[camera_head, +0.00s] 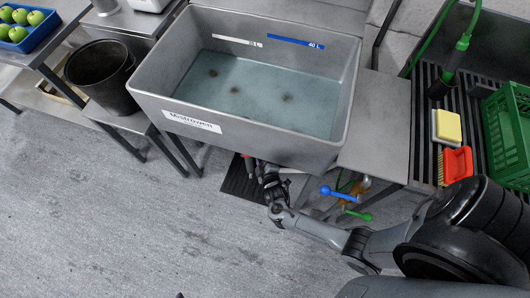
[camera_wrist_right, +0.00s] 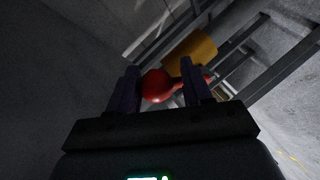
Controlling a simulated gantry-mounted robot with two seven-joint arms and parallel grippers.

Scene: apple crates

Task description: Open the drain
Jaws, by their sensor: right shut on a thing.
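A grey basin (camera_head: 147,88) holds shallow clear water with several dark specks at the bottom. A blue "40 L" mark is on its inner wall. My right gripper (camera_head: 262,166) reaches under the basin's front edge. In the right wrist view a red ball-ended handle (camera_wrist_right: 157,86) sits between the fingers of my right gripper (camera_wrist_right: 160,84), which is shut on it. An orange-yellow part (camera_wrist_right: 190,56) is just behind the handle. The drain opening itself is hidden below the basin. My left gripper is not in view.
A blue-handled lever (camera_head: 338,192) and a green-handled lever (camera_head: 358,214) stand to the right of my right gripper. A black bucket (camera_head: 100,75) is left of the basin. A yellow sponge (camera_head: 447,126), red brush (camera_head: 456,166) and green crate (camera_head: 508,135) are at right.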

